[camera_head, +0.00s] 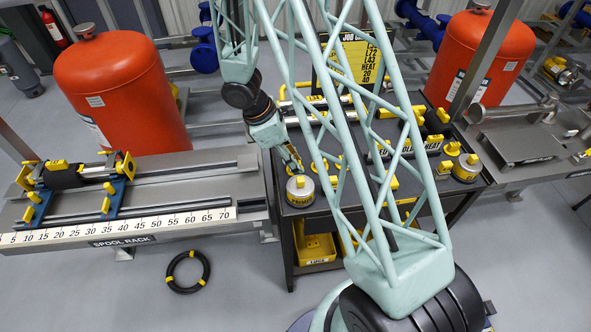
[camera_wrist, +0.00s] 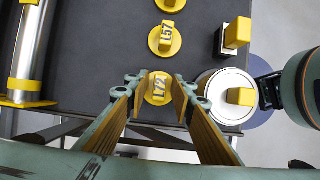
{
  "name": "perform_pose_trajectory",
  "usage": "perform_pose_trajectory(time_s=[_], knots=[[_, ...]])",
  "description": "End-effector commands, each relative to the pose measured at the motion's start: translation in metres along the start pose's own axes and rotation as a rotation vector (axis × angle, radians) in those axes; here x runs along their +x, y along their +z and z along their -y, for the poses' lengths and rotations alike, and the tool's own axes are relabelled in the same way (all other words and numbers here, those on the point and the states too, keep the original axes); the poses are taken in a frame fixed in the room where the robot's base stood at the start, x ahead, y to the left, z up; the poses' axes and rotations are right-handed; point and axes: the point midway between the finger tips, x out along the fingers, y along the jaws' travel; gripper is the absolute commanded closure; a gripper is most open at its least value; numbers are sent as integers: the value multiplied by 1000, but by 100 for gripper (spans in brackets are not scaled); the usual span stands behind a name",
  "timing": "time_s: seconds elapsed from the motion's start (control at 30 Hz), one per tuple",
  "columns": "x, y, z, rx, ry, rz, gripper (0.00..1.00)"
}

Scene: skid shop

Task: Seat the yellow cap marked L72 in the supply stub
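The yellow cap marked L72 (camera_wrist: 157,97) sits near the edge of the dark cart top in the wrist view. My gripper (camera_wrist: 158,80) is open, with one finger on each side of the cap in that view. I see gaps between the fingers and the cap, and cannot tell how far the fingertips are above the cart. In the head view my gripper (camera_head: 296,166) points down over the cart's left end, behind the PRIMER tin (camera_head: 300,197). I cannot pick out the L72 cap there, nor tell which part is the supply stub.
The pale tin (camera_wrist: 226,108) with a yellow knob stands close right of my gripper in the wrist view. A cap marked L57 (camera_wrist: 165,41) lies beyond L72. A spool rack (camera_head: 160,213) stands left of the cart. A black ring (camera_head: 188,285) lies on the floor.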

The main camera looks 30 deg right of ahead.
Motion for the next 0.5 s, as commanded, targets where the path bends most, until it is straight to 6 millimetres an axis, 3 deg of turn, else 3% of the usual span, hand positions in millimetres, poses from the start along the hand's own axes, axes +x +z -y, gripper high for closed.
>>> perform_pose_trajectory(time_s=[0.17,0.4,0.5], knots=[[0,0,0,0,0,0,77],[0,0,0,0,0,0,98],[0,0,0,0,0,0,98]])
